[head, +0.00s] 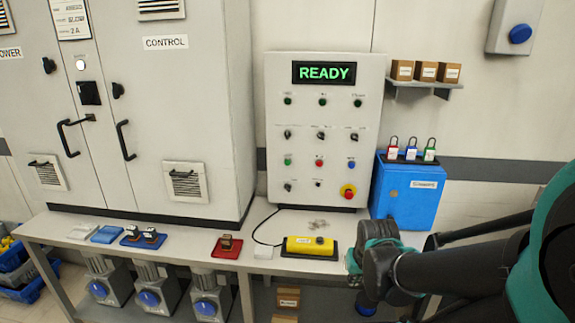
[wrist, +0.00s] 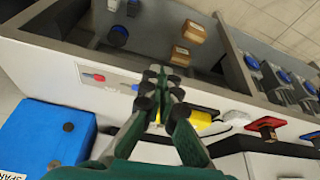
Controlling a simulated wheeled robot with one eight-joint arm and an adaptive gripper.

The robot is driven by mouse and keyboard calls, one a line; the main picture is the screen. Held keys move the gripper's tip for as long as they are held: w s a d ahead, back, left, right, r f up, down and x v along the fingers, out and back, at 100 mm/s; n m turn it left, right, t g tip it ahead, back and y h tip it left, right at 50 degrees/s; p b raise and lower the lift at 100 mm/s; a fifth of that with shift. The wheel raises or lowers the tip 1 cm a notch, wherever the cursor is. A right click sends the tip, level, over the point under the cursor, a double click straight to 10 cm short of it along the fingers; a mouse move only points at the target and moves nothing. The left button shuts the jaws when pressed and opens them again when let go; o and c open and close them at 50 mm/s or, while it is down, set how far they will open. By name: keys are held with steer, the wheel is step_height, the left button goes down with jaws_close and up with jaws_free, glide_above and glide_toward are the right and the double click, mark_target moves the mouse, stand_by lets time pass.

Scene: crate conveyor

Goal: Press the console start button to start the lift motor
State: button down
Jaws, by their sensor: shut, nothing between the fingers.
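The console (head: 325,130) is a light grey upright panel on the bench, with a green READY display (head: 324,73) at its top. Below are small green lamps, black switches, and a row with a green button (head: 288,162), a red button (head: 319,163) and a blue button (head: 351,164). A red emergency knob on yellow (head: 348,191) sits lower right. The button labels are too small to read. My gripper (wrist: 163,78) is shut and empty in the wrist view, above the bench. In the head view my arm's end is right of the console's foot, apart from the buttons.
A blue box (head: 405,192) with several padlocks on top stands right of the console. A yellow pendant (head: 311,246) with a cable lies on the bench (head: 200,235) before the console. A grey cabinet (head: 190,90) stands left. A shelf (head: 424,84) holds small cartons.

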mark_target(287, 163)
stand_by(0.4)
steer(key=w+a+r+n+t+y, duration=0.1)
steer(key=w+a+r, duration=0.4)
steer(key=w, duration=0.6)
steer(key=w+a+r+n+t+y, duration=0.1)
steer(key=w+a+r+t+y, duration=0.2)
steer(key=w+a+r, duration=0.2)
steer(key=w+a+r+n+t+y, duration=0.1)
steer(key=w+a+r, duration=0.4)
steer(key=w, duration=1.2)
steer(key=a+t+y, duration=0.1)
steer(key=a, duration=0.3)
steer(key=shift+w+a, duration=0.2)
steer(key=shift+a, duration=0.1)
steer(key=shift+w, duration=0.15)
steer(key=w+d, duration=0.1)
steer(key=w, duration=0.7)
steer(key=shift+w, duration=0.2)
steer(key=shift+w+d, duration=0.1)
steer(key=shift+w, duration=0.1)
steer(key=shift+w, duration=0.25)
